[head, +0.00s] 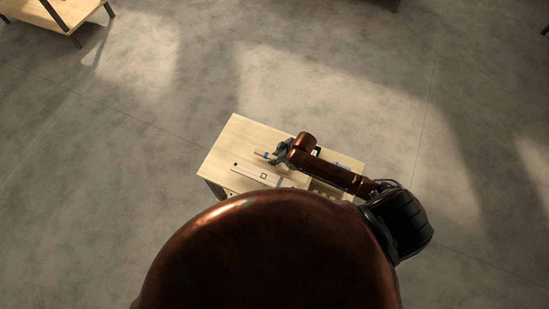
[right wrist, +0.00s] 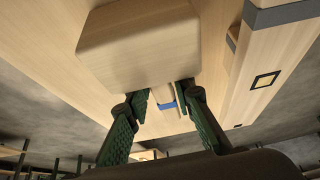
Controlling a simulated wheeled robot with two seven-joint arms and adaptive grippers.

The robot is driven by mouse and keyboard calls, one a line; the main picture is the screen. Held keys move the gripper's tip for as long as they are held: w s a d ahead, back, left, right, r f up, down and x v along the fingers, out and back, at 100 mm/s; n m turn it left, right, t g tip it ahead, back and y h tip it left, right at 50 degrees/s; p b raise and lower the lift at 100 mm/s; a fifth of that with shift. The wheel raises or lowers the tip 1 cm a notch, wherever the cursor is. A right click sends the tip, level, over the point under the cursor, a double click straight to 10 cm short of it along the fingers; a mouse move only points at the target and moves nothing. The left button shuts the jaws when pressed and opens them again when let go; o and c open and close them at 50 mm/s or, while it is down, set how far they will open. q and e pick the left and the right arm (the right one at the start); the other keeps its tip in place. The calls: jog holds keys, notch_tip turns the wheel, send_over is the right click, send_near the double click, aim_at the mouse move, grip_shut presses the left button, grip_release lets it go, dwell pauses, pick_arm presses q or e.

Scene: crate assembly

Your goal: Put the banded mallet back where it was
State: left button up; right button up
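The banded mallet (head: 260,153) is at the tabletop's far left part, its pale handle and blue band showing past my right gripper (head: 277,156). In the right wrist view, the handle's blue band (right wrist: 167,104) lies between the two green fingers of my right gripper (right wrist: 165,95). The fingers look closed on the handle, though the contact itself is partly hidden. A large rounded wooden block, which looks like the mallet's head (right wrist: 140,45), fills the top of that view. Whether the mallet touches the table cannot be told. My left gripper is not in view.
The wooden table (head: 237,127) holds a pale bar with a dark square mark (head: 250,174), close beside the mallet; it also shows in the right wrist view (right wrist: 285,70). My arm and body hide the table's near and right parts. The far left corner is bare.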

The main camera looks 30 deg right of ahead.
jog(key=shift+o, duration=1.3)
jog(key=p+v, duration=0.1)
jog(key=v, duration=1.1)
jog(key=shift+s, duration=0.1)
